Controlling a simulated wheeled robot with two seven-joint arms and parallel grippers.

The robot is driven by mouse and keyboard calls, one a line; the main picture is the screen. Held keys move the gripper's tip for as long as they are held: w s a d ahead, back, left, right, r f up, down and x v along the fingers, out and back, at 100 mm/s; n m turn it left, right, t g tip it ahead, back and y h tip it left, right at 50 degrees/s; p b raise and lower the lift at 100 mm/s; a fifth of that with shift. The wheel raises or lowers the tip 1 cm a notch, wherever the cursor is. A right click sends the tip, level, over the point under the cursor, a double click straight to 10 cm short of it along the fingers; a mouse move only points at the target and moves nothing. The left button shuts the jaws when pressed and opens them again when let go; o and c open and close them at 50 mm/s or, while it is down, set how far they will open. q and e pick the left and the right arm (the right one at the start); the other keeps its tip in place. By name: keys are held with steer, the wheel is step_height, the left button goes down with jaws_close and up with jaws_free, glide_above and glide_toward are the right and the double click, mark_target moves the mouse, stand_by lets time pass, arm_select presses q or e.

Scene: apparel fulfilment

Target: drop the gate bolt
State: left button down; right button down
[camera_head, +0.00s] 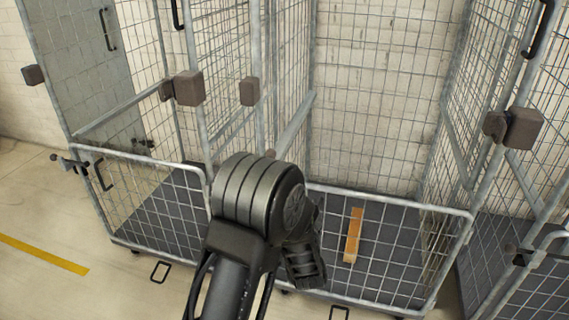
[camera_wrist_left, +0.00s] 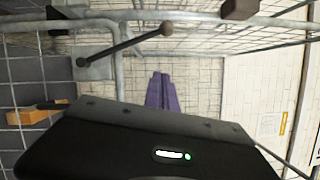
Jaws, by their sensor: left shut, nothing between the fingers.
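A mesh roll cage with a low front gate (camera_head: 390,200) stands in the middle, partly behind my left arm. In the head view the arm hides most of that gripper. A dark rod with round ends (camera_wrist_left: 124,45) crosses the upper left of the left wrist view, apart from the fingers; I cannot tell whether it is the gate bolt. Dark bolt-like fittings show on the left cage's gate (camera_head: 68,163) and the right cage's gate (camera_head: 520,257). My right gripper is out of view.
An orange-brown block (camera_head: 353,235) lies on the middle cage's dark floor; it also shows in the left wrist view (camera_wrist_left: 35,115). Brown blocks (camera_head: 188,88) sit on the cage posts. A yellow stripe (camera_head: 42,254) marks clear floor at left.

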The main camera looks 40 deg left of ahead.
arm_select(q)
steer(key=shift+a, duration=0.1)
steer(key=w+a+r+p, duration=0.1)
steer(key=w+a, duration=0.5)
steer(key=a, duration=0.3)
steer(key=shift+a+r, duration=0.3)
steer(key=shift+a, duration=0.05)
stand_by(0.4)
